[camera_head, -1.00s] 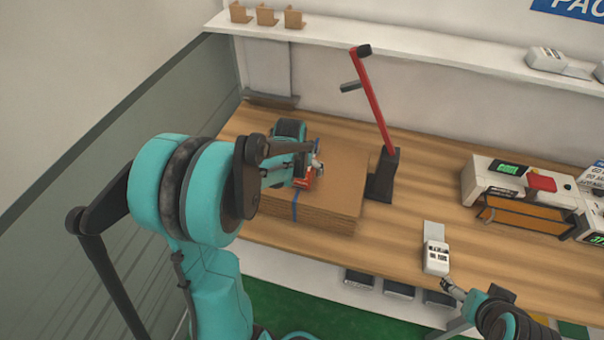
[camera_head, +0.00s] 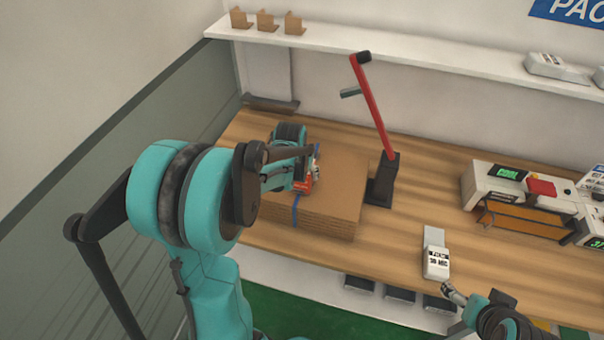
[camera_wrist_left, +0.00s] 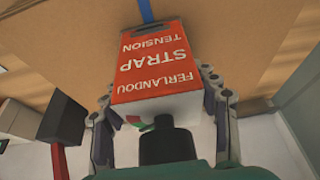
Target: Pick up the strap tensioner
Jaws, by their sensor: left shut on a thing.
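The strap tensioner (camera_wrist_left: 150,62) is an orange-red and white box lettered "FERLANDOU STRAP TENSION". In the left wrist view it sits between the two fingers of my left gripper (camera_wrist_left: 162,100), which is shut on it. In the head view the strap tensioner (camera_head: 301,185) shows as a small red patch, largely hidden by my left arm. It is over the cardboard stack (camera_head: 330,215), by the blue strap (camera_head: 296,210); I cannot tell whether it touches the cardboard. My right gripper (camera_head: 452,290) is at the bench's front edge; its fingers are too small to read.
A red lever on a black base (camera_head: 380,180) stands just right of the stack. A small white device (camera_head: 436,262) lies near my right gripper. A larger machine (camera_head: 515,195) is at the right. A shelf (camera_head: 400,70) runs along the wall. Bare wood lies between.

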